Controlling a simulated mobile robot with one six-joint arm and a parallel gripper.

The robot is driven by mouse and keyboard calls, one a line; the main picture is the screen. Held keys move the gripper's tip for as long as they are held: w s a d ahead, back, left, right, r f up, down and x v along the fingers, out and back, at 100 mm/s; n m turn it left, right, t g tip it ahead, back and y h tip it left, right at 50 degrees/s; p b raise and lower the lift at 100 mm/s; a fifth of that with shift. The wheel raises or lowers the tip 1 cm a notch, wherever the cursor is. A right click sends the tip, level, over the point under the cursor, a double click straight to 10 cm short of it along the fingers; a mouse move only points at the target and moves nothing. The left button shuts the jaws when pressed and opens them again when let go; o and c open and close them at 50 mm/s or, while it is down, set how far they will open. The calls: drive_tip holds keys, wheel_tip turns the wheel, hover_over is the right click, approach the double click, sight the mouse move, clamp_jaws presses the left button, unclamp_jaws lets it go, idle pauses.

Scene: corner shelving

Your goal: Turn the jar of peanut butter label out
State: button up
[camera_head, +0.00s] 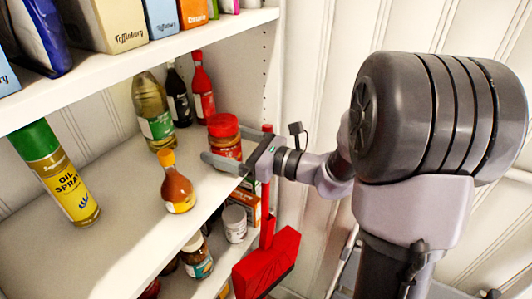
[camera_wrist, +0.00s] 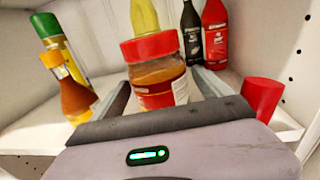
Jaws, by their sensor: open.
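The jar of peanut butter (camera_head: 224,137), with a red lid and brown contents, stands upright on the middle shelf near its right end. In the wrist view the jar (camera_wrist: 157,78) is straight ahead. Bare brown side shows at its upper left. My gripper (camera_head: 240,158) is open at the jar, with one finger on each side in the wrist view. I cannot tell whether either finger touches it.
An orange sauce bottle (camera_head: 178,183) and an oil spray can (camera_head: 62,176) stand left of the jar. An oil bottle (camera_head: 153,110), a dark bottle (camera_head: 178,97) and a red bottle (camera_head: 202,88) stand behind. A red long-handled dustpan (camera_head: 266,262) is before the shelf's right end.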

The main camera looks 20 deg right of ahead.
drive_tip(key=p+v, duration=0.2)
drive_tip(key=v, duration=1.5)
drive_tip(key=s+a+f+n+g+h+b, duration=0.2)
drive_tip(key=s+a+f+n+g+h, duration=0.2)
drive_tip(key=n, duration=1.9)
drive_tip(key=s+a+g+h, duration=0.3)
drive_tip(key=s+a+h, duration=0.2)
drive_tip(key=s+a, duration=0.3)
drive_tip(key=shift+a+g+h+b, duration=0.35)
drive_tip(key=shift+a+g+h, duration=0.05)
drive_tip(key=shift+a, duration=1.25)
drive_tip(key=shift+f, duration=0.15)
